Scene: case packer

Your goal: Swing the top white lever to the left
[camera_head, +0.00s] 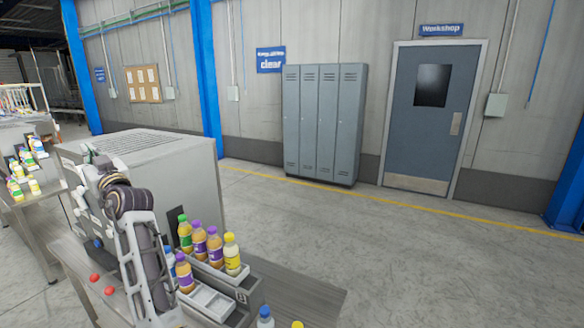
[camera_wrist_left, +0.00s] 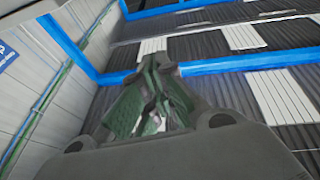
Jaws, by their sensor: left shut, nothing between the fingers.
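The packing machine is a grey box (camera_head: 185,180) with a vented top, at the left of the head view. Small pale fittings (camera_head: 82,217) show on its left-facing side, partly hidden by my left arm. I cannot tell which of them is the top white lever. My left arm stands upright in front of the machine, and its gripper end is near the machine's upper left corner, too small to make out clearly. In the left wrist view my left gripper (camera_wrist_left: 158,68) has greenish fingers, shut and empty, against the roof. The wrist view shows no lever. My right gripper is not in view.
Red buttons (camera_head: 95,278) sit on the table edge at left. Another table (camera_head: 30,205) with bottles is at far left. The floor (camera_head: 370,250) is clear towards the lockers (camera_head: 322,120).

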